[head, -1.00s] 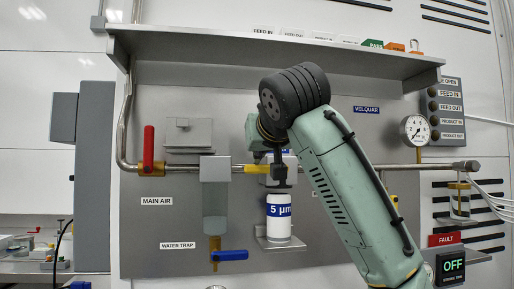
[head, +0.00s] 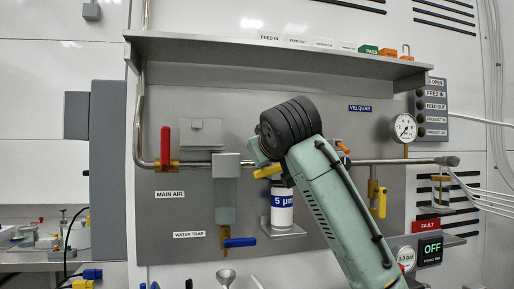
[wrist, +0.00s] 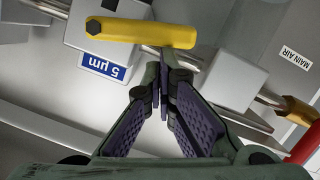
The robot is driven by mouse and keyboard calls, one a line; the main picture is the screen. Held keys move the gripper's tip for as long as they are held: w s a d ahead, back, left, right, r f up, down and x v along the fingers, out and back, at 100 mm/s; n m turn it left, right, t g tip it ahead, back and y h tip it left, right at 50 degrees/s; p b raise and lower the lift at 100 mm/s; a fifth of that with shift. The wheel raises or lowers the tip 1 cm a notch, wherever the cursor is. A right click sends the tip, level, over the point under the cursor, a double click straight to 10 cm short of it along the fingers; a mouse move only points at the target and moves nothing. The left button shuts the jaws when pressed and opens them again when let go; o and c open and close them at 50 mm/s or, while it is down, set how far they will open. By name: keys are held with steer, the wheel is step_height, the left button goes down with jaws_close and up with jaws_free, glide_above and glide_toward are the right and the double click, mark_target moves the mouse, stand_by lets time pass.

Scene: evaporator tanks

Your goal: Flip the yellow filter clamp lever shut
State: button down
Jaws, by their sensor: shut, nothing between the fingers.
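The yellow clamp lever (wrist: 150,33) lies across the wrist view, just beyond my fingertips, with a dark hexagonal spot at its left end. In the head view the lever (head: 266,172) shows as a short, slightly tilted yellow bar beside my wrist. My gripper (wrist: 164,72) is shut and empty, its fingertips close to the lever's near side; I cannot tell whether they touch. The filter (head: 282,208), a white cylinder with a blue 5 µm band, stands below the lever. In the head view my arm hides the fingers and part of the filter's top.
A grey shelf (head: 290,55) overhangs the panel. The red-handled main air valve (head: 165,145) and the water trap (head: 225,200) with its blue handle are left of the filter. A pressure gauge (head: 403,127) and another yellow-handled valve (head: 381,203) are on the right.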

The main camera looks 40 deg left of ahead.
mark_target(263, 174)
step_height(263, 174, down, 4)
steer(key=n, duration=0.2)
steer(key=n+t, duration=0.1)
steer(key=n, duration=0.1)
steer(key=shift+w+r+t, duration=0.1)
steer(key=shift+r+t, duration=0.05)
steer(key=shift+t, duration=0.15)
steer(key=f+n, duration=0.1)
steer(key=n, duration=0.1)
steer(key=f+n+t, duration=0.1)
steer(key=w+d+f+n, duration=0.1)
steer(key=n, duration=0.1)
steer(key=shift+n, duration=0.3)
steer(key=shift+a+r, duration=0.1)
